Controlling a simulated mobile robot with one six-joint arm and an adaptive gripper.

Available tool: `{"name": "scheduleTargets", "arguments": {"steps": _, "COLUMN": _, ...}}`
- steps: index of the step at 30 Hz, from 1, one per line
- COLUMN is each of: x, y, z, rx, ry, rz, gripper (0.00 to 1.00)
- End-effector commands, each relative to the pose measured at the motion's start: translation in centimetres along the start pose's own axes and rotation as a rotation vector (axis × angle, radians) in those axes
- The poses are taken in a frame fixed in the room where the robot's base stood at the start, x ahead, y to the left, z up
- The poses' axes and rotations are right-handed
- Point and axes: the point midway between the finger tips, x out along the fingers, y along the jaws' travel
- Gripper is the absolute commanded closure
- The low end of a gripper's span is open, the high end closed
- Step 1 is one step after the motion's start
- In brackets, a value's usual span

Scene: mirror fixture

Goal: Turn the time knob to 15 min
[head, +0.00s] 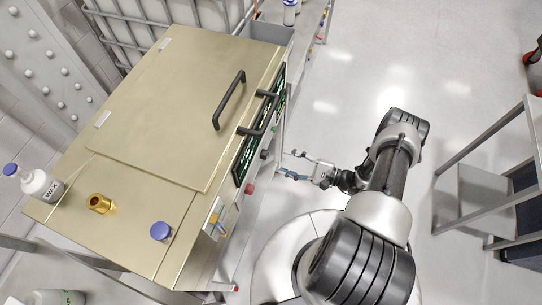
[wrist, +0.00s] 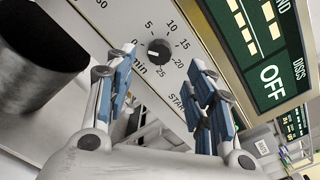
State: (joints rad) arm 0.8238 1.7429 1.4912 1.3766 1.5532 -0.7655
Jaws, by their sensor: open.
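The time knob (wrist: 159,50) is a small dark round knob on the light panel. Numbers 5, 10, 15, 20 and 25 run round it, with "min" below left. A pale mark shows on the knob's left part, away from the 15; its exact reading is unclear. My gripper (wrist: 162,88) is open and empty, one blue-padded finger on each side below the knob in the wrist view. The fingers appear apart from the knob. In the head view my gripper (head: 292,165) is beside the machine's front, facing a dark knob (head: 264,154).
The gold-topped machine (head: 130,165) has a black lid handle (head: 229,100). A dark cylinder (wrist: 38,55) stands out at left in the wrist view, and a green display (wrist: 262,45) is at right. A red button (head: 249,188) is on the front. Open floor lies right.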

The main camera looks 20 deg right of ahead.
Motion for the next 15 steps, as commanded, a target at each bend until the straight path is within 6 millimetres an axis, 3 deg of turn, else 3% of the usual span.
{"name": "scheduleTargets", "arguments": {"steps": 6, "x": 4.5, "y": 0.2, "z": 0.1, "rx": 0.001, "ry": -0.003, "rz": 0.005, "gripper": 0.51}}
{"name": "scheduleTargets", "arguments": {"steps": 15, "x": 7.0, "y": 0.1, "z": 0.0, "rx": 0.001, "ry": -0.001, "rz": 0.001, "gripper": 0.51}}
